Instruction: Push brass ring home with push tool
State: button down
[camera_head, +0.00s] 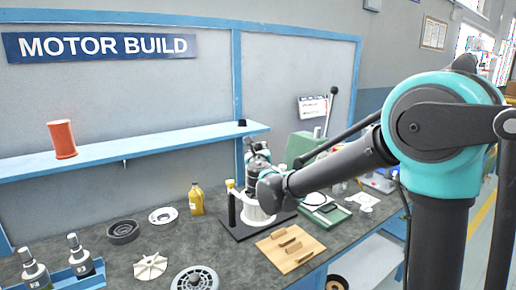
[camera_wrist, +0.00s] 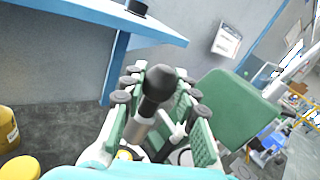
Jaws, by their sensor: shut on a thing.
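The push tool (camera_wrist: 158,88) has a dark rounded knob and a pale shank. In the wrist view my gripper (camera_wrist: 158,108) is shut on it, with a green-lined finger on each side. In the head view my gripper (camera_head: 258,160) is above a white round housing (camera_head: 257,212) on a black base plate (camera_head: 238,231); my arm partly covers the housing. I cannot make out the brass ring for sure. A small yellow patch shows low between the fingers in the wrist view. I cannot tell whether the tool's lower end touches anything.
A black post with a yellow top (camera_head: 230,200) stands close left of the housing. A yellow bottle (camera_head: 196,199) is farther left. A wooden block tray (camera_head: 290,248) lies in front. A green machine (camera_head: 303,149) stands behind. The blue shelf (camera_head: 120,150) runs above the bench.

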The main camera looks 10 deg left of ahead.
jog(key=shift+f, duration=2.5)
jog(key=shift+f, duration=0.8)
jog(key=shift+r, duration=0.1)
jog(key=shift+r, duration=3.45)
